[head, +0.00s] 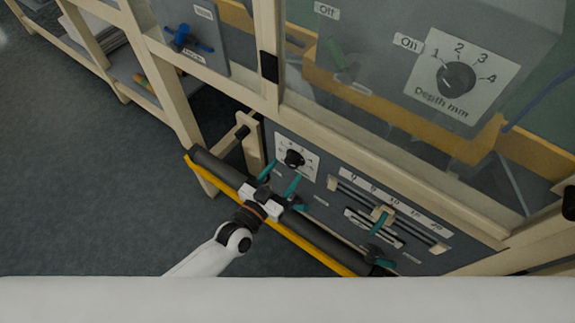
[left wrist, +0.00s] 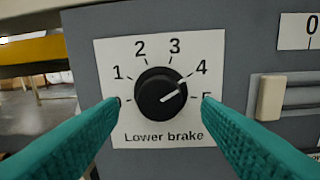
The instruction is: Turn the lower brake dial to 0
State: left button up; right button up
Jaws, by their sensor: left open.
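The lower brake dial (left wrist: 160,95) is a round black knob on a white plate marked 0 to 5, labelled "Lower brake". Its white pointer points up and right, at about the 4. In the head view the dial (head: 294,158) sits on the grey panel. My left gripper (head: 284,170) is open in front of it. In the left wrist view its two teal fingers (left wrist: 161,102) stand on either side of the knob, with gaps left and right, and partly cover the 0. I cannot tell how far the tips are from the plate.
A slider scale (head: 385,215) lies right of the dial; its knob (left wrist: 270,97) shows in the left wrist view. A dark roller (head: 325,243) and yellow rail (head: 300,242) run in front of the panel. A "Depth mm" dial (head: 456,79) is above, behind a clear pane.

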aim_at(293, 159)
pick_arm(q)
jog(key=shift+w+d, duration=0.4)
jog(key=shift+w, duration=0.15)
jog(key=shift+w+d, duration=0.3)
jog(key=shift+w, duration=0.25)
pick_arm(e)
jog(key=shift+w, duration=0.45)
jog(key=shift+s, duration=0.1)
pick_arm(q)
jog(key=shift+c, duration=0.7)
jog(key=c, duration=0.8)
jog(key=shift+c, duration=0.2)
pick_arm(e)
jog(key=shift+s, duration=0.2)
